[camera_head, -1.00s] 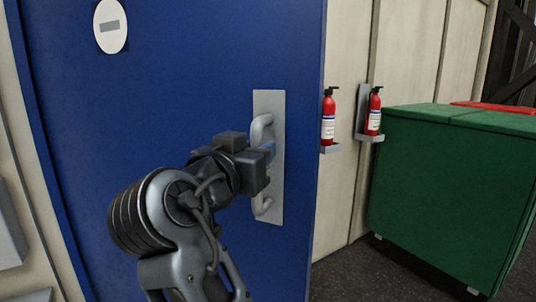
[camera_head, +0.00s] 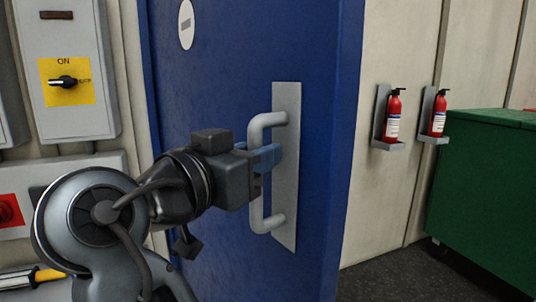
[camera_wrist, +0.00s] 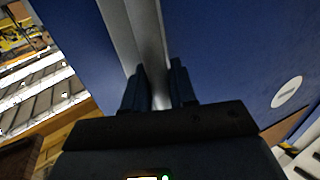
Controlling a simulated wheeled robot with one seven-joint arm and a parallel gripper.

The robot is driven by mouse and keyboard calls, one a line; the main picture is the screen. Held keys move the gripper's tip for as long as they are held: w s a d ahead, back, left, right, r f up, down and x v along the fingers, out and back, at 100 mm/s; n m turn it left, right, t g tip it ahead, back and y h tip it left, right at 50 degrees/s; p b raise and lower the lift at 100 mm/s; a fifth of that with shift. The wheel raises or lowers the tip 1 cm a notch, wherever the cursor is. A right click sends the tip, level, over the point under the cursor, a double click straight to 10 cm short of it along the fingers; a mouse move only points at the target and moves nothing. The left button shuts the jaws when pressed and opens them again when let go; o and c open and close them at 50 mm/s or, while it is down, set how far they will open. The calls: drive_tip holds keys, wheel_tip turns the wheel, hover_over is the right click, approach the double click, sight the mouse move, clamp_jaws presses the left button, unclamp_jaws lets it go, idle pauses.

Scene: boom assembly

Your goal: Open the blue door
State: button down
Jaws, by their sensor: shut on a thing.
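The blue door (camera_head: 217,90) stands at an angle in the middle of the head view, its right side edge showing. A grey pull handle (camera_head: 256,200) on a pale plate (camera_head: 287,165) is fixed near that edge. My gripper (camera_head: 266,157) is at the upright bar of the handle, its blue fingers shut on it. The wrist view shows both dark fingers (camera_wrist: 160,85) on either side of the grey handle bar (camera_wrist: 147,40), with the blue door face (camera_wrist: 235,55) beyond. Whether the door is out of its frame is hard to tell.
Two red fire extinguishers (camera_head: 394,115) (camera_head: 438,114) hang on the pale wall to the right. A green container (camera_head: 485,185) stands at the far right. A switch box (camera_head: 70,75) with a yellow panel is on the wall at left. Dark floor (camera_head: 390,275) shows lower right.

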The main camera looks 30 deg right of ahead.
drive_tip(key=shift+s+f, duration=0.1)
drive_tip(key=shift+s, duration=0.05)
drive_tip(key=c, duration=1.1)
unclamp_jaws()
drive_tip(key=shift+a, duration=0.15)
drive_tip(key=v, duration=0.7)
drive_tip(key=shift+s+a+b, duration=0.1)
drive_tip(key=shift+a+b, duration=0.2)
